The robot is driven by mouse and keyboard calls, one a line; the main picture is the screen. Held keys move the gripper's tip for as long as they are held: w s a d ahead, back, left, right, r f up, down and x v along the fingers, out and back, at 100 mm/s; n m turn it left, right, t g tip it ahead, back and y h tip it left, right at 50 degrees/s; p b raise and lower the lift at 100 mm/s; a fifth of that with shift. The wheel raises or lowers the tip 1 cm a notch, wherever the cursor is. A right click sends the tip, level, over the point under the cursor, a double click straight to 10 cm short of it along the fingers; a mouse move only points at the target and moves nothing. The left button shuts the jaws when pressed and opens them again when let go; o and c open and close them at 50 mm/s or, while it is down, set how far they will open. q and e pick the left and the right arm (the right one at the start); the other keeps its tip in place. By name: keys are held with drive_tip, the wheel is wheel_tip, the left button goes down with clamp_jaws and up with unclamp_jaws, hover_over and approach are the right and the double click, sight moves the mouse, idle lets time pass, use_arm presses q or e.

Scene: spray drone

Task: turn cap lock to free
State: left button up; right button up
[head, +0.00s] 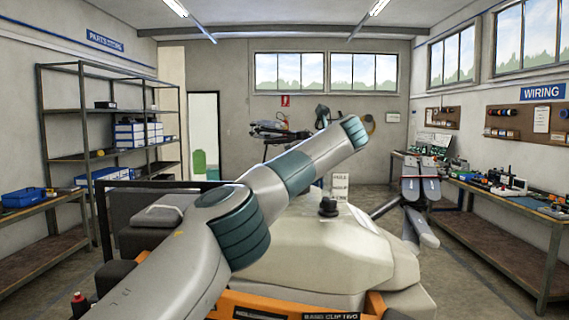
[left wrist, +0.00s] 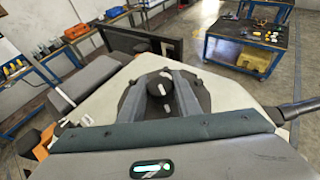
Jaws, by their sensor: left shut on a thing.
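The spray drone's pale body (head: 310,255) fills the middle of the head view and also shows in the left wrist view (left wrist: 228,98). A round dark cap (left wrist: 160,84) with a white mark on top sits on a dark disc on the body. My left gripper (left wrist: 161,90) is shut on this cap, one grey finger on each side. My right gripper is not in view.
A dark rod (head: 385,208) leads to grey folded parts (head: 418,188) at the drone's right. Shelves (head: 118,150) stand at the left and a wiring bench (head: 500,215) along the right wall. A blue table (left wrist: 245,42) stands beyond, with open floor around it.

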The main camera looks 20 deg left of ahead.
use_arm(q)
drive_tip(key=o, duration=1.1)
drive_tip(key=shift+c, duration=0.2)
drive_tip(key=shift+d, duration=0.1)
drive_tip(key=shift+s+d+r+b, duration=0.15)
drive_tip(key=shift+s+d+b, duration=0.2)
drive_tip(key=shift+d+b, duration=0.1)
drive_tip(key=b+v, duration=0.4)
drive_tip(key=v, duration=1.2)
